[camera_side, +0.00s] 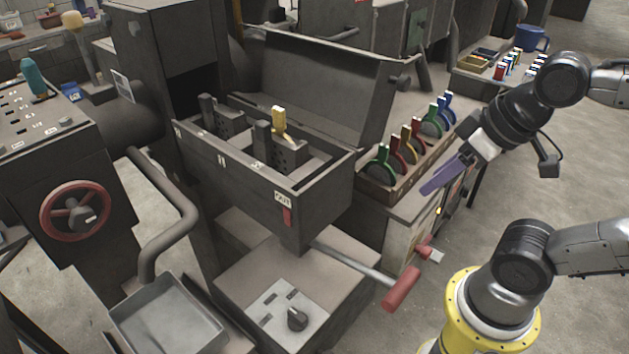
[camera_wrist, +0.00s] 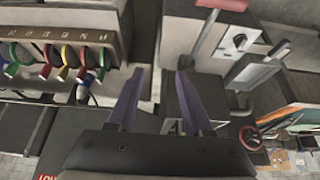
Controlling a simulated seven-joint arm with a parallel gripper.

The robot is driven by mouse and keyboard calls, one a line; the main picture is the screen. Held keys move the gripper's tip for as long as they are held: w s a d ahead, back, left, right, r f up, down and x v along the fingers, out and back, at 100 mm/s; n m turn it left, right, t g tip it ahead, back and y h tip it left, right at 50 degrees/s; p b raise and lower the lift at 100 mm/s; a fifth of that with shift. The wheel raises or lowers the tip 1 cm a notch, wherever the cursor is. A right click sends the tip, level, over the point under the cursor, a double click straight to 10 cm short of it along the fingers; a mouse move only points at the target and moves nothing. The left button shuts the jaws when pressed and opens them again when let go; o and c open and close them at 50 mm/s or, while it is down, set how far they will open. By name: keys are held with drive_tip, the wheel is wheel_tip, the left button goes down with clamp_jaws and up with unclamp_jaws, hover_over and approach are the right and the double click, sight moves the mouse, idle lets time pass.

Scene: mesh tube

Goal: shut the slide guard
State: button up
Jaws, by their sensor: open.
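The dark grey machine box (camera_side: 265,185) stands in the middle of the side view, with its hinged cover (camera_side: 325,85) standing open behind it. Inside are dark blocks and a yellow-topped piece (camera_side: 279,122). I cannot tell for certain which part is the slide guard.
A rack of coloured ring-shaped tools (camera_side: 410,145) stands between box and gripper; it also shows in the wrist view (camera_wrist: 60,55). A red-handled lever (camera_side: 402,288) sticks out below the box. A grey tray (camera_side: 168,315) and red handwheel (camera_side: 75,210) are at left.

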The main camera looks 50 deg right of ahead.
drive_tip(key=shift+s, duration=0.1)
drive_tip(key=shift+c, duration=1.1)
drive_tip(key=shift+r, duration=0.15)
drive_tip(key=shift+c, duration=1.2)
drive_tip(key=r, duration=2.6)
drive_tip(key=shift+w+a, duration=0.15)
drive_tip(key=shift+w, duration=0.2)
clamp_jaws()
drive_tip(key=w+a+f+m+y, duration=0.1)
drive_tip(key=w+m+y, duration=0.1)
drive_tip(key=w+y, duration=0.5)
drive_tip(key=w+f+m+y, duration=0.2)
drive_tip(key=w+y, duration=0.1)
drive_tip(key=w, duration=0.8)
drive_tip(key=w+d+r+m+t+y, duration=0.15)
drive_tip(key=w+d+m+t, duration=0.3)
drive_tip(key=d, duration=0.65)
drive_tip(key=w+d+m+t+y, duration=0.3)
drive_tip(key=w+d+m+t, duration=0.15)
drive_tip(key=d, duration=0.65)
wheel_tip(320, 180, down, 16)
drive_tip(key=f+n, duration=0.1)
drive_tip(key=x, duration=1)
drive_tip(key=shift+w+a+r, duration=0.15)
drive_tip(key=shift+w+r, duration=0.05)
drive_tip(key=shift+w, duration=0.05)
